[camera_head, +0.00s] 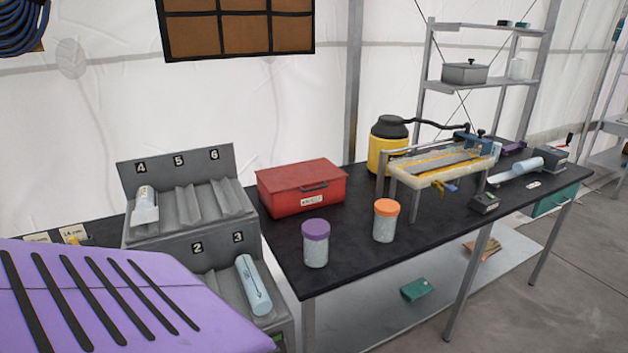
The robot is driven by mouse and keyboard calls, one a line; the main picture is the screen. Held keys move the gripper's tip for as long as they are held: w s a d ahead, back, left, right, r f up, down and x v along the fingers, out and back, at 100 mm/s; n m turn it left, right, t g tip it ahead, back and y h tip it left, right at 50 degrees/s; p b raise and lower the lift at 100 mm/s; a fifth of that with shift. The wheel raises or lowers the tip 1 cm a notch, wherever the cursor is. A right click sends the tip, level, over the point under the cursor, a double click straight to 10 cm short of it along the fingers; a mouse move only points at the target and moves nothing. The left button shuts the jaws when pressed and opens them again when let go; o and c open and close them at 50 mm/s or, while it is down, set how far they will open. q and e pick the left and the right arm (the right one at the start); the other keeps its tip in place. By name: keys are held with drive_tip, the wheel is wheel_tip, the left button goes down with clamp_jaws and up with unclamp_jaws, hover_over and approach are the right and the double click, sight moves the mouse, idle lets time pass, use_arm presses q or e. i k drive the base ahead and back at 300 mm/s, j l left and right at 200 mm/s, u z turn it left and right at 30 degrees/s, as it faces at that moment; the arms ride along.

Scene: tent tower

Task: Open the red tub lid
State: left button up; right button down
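A red tub (302,194) stands on the black table, toward the back and against the white wall. Its red lid (300,172) is on and looks shut. A dark handle and a white label show on the tub's front. No gripper shows in this view, so neither one is seen near the tub.
Jars with a purple lid (315,243) and an orange lid (386,220) stand in front of the tub. A grey numbered rack (188,157) with cylinders is to its left. A yellow jug (388,145) and a framed tray device (443,165) are to its right.

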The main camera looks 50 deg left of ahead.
sight(284, 178)
drive_tip(key=i+l+u, duration=0.1)
drive_tip(key=i+u, duration=0.3)
drive_tip(key=i+l+u, duration=0.25)
drive_tip(key=u, duration=0.15)
drive_tip(key=i+l+u, duration=0.25)
drive_tip(key=u, duration=0.15)
drive_tip(key=i+l+u, duration=0.2)
drive_tip(key=l+u, duration=0.2)
drive_tip(key=i+l+u, duration=0.15)
drive_tip(key=l+u, duration=0.25)
